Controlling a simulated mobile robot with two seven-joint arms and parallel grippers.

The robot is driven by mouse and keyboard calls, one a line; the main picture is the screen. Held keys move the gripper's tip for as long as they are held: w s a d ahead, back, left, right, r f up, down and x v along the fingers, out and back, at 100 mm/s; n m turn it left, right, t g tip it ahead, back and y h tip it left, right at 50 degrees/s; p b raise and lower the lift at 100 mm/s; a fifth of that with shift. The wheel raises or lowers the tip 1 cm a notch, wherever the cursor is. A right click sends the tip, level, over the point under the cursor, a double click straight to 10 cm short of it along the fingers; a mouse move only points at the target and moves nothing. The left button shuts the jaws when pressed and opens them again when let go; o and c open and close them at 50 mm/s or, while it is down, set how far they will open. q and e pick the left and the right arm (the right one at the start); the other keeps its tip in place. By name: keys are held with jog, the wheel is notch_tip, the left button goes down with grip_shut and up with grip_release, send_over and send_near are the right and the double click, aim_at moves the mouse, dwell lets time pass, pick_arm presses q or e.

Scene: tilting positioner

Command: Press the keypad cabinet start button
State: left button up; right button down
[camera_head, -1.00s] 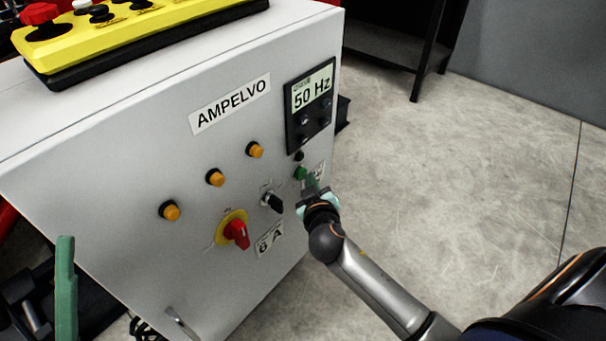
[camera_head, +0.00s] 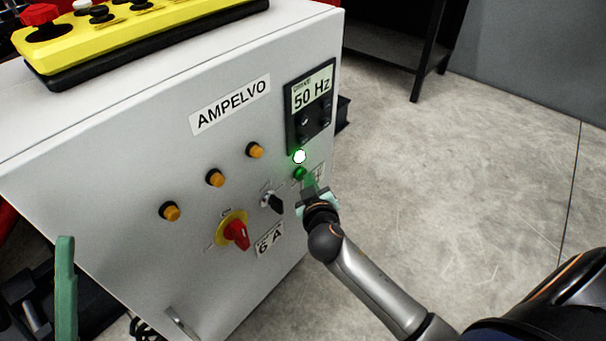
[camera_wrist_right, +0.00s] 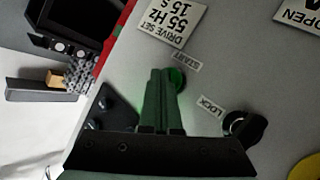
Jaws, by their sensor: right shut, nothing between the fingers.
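The grey cabinet (camera_head: 140,160) labelled AMPELVO carries a dark panel with a display reading 50 Hz (camera_head: 312,93). Below the panel a round lamp (camera_head: 299,157) glows white with a green halo. Just under it is the green start button (camera_head: 299,173), which also shows beside the START label in the right wrist view (camera_wrist_right: 177,78). My right gripper (camera_head: 309,182) is shut and empty, its fingertips at the green button; in the right wrist view the green-lit fingers (camera_wrist_right: 160,75) reach its edge. Whether they touch it I cannot tell. At the lower left a green finger-like part (camera_head: 65,290) shows, perhaps of my left gripper.
A black selector switch (camera_head: 272,203) and a red rotary knob on yellow (camera_head: 236,232) sit left of my right gripper. Several orange buttons (camera_head: 215,178) are further left. A yellow control box (camera_head: 130,30) lies on top. Open floor (camera_head: 480,180) is to the right.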

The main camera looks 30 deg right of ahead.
jog(key=shift+s+d, duration=0.2)
jog(key=shift+s, duration=0.4)
jog(key=shift+s, duration=0.1)
jog(key=s, duration=0.1)
jog(key=s+d, duration=0.1)
jog(key=s, duration=0.1)
jog(key=s+d+p, duration=0.1)
jog(key=shift+s, duration=0.2)
dwell(0.7)
